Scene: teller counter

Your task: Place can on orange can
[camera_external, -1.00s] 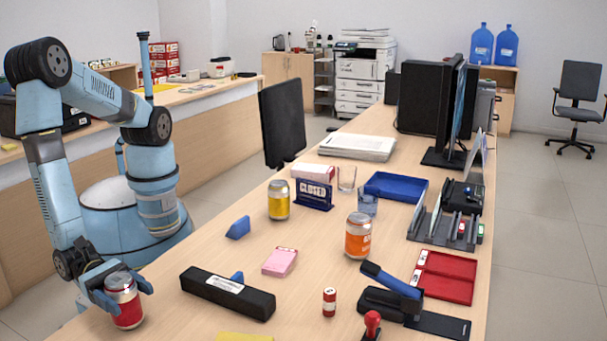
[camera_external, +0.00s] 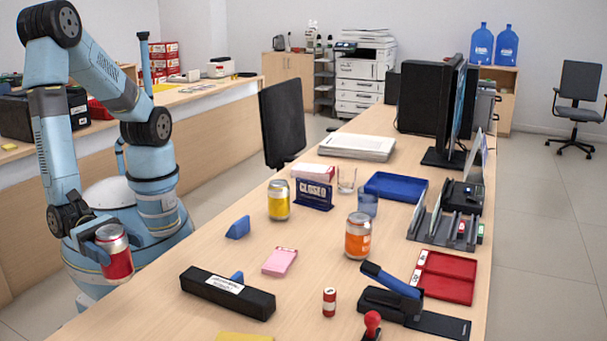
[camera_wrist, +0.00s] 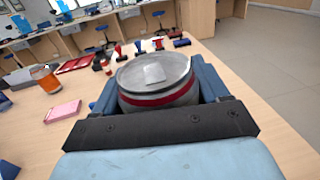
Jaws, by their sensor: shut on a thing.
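A red can with a silver top (camera_external: 116,253) is held in my gripper (camera_external: 100,250), upright or nearly so, at the left edge of the counter and above its surface. In the wrist view the can's silver lid (camera_wrist: 154,72) fills the middle, between the two blue fingers. The orange can (camera_external: 358,236) stands upright on the counter, right of the middle and well away from my gripper. It also shows at the left of the wrist view (camera_wrist: 45,78). A yellow can (camera_external: 279,200) stands farther back.
A long black box (camera_external: 227,294) and a pink pad (camera_external: 280,262) lie between my gripper and the orange can. A closed sign (camera_external: 314,195), a glass (camera_external: 367,202), a blue-handled stapler or punch (camera_external: 391,290) and a red tray (camera_external: 445,277) are around the orange can.

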